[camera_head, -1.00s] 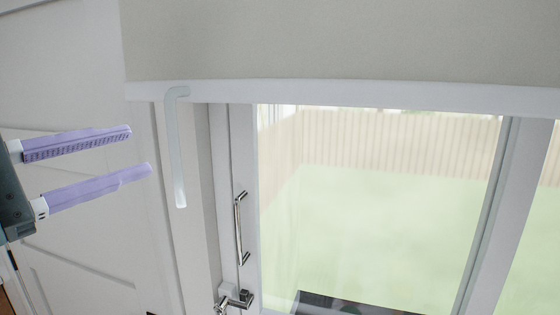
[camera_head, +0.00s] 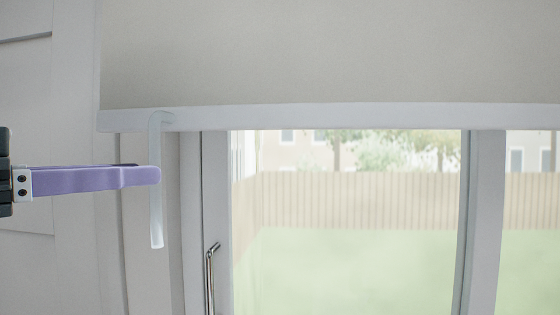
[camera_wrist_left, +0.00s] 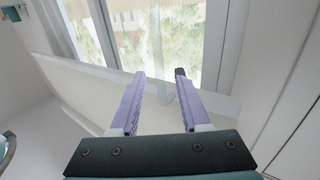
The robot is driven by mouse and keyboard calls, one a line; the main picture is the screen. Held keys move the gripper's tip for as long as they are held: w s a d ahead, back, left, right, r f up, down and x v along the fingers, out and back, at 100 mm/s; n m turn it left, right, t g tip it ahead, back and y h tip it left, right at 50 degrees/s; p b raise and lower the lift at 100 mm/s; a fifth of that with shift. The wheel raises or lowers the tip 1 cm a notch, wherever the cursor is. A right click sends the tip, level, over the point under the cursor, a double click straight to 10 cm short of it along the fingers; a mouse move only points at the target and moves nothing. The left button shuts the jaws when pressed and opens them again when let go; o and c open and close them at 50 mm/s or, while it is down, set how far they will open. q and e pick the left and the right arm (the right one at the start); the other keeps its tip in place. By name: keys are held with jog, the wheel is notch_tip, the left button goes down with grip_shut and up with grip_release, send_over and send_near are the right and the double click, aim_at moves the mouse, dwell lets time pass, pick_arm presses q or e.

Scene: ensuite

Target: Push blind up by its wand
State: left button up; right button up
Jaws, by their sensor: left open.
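The beige blind (camera_head: 330,55) hangs partly lowered, with a white bottom rail (camera_head: 340,117). Its pale translucent wand (camera_head: 157,225) hangs from the rail's left end, with a bent top. My left gripper (camera_head: 150,176) has reached the wand from the left, a little below the rail. My right gripper is not in view.
The glazed door or window (camera_head: 345,250) stands behind the blind, with a metal handle (camera_head: 209,275) below and right of the wand. A white frame and panelled wall (camera_head: 60,260) lie to the left. The space below the gripper looks clear.

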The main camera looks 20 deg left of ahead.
pick_arm(q)
jog(key=p+x, duration=0.3)
jog(key=x, duration=0.3)
jog(key=shift+w+d+p, duration=0.15)
jog(key=shift+w+p, duration=0.2)
grip_shut()
dwell(1.1)
